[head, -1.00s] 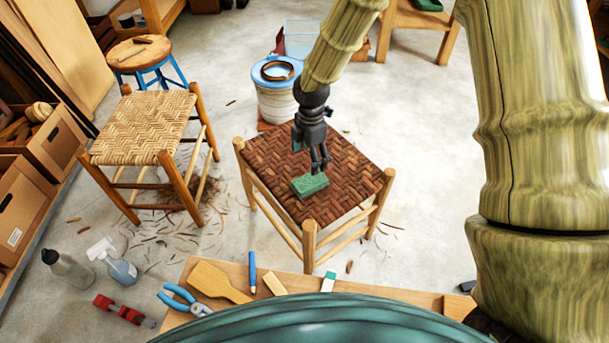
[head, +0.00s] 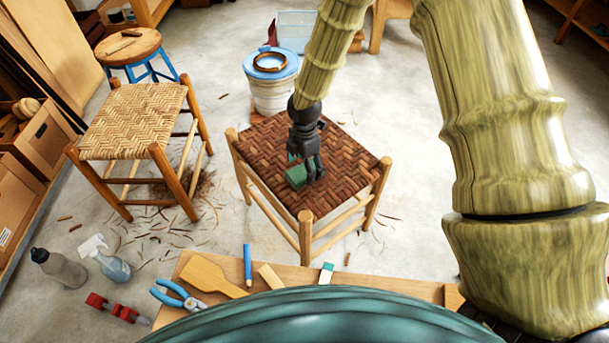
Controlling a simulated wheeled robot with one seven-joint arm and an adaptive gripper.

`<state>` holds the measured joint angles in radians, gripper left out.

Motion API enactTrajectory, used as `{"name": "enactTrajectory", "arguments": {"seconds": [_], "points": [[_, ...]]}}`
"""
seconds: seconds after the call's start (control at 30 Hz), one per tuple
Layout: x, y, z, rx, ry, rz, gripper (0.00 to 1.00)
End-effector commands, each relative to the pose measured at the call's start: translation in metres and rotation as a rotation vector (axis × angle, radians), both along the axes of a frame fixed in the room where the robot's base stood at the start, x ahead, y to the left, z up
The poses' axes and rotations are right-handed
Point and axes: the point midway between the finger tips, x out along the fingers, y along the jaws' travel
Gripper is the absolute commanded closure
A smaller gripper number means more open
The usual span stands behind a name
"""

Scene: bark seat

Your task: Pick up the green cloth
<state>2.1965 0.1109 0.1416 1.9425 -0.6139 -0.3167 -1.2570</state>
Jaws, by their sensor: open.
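The green cloth (head: 296,177) is a small folded block lying on the dark brown woven seat (head: 262,150) of the right-hand stool. My gripper (head: 313,177) points down over the seat, with its fingers at the right part of the cloth and hiding some of it. The fingers are open. I cannot tell from this view whether they touch the cloth or stand around it.
A pale woven stool (head: 140,120) stands to the left. A white bucket (head: 271,95) with a blue lid is behind the dark seat. A board (head: 235,270) with pliers (head: 178,297) and a wooden paddle (head: 212,277) lies in front. Bare floor is at the right.

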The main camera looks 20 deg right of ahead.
Motion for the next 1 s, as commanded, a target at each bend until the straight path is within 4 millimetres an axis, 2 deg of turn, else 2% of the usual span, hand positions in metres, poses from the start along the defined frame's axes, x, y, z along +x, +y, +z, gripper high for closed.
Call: {"name": "enactTrajectory", "arguments": {"seconds": [0.1,0.33,0.37,0.6,1.0], "points": [[0.0000,0.0000,-0.0120,0.000,0.000,0.000,0.17],[0.0003,0.0001,-0.0122,0.001,-0.002,0.000,0.17],[0.0003,0.0001,-0.0122,0.001,-0.002,0.000,0.21],[0.0003,0.0001,-0.0122,0.000,-0.001,0.000,0.62],[0.0005,0.0001,-0.0069,0.001,-0.002,0.000,0.63]]}}
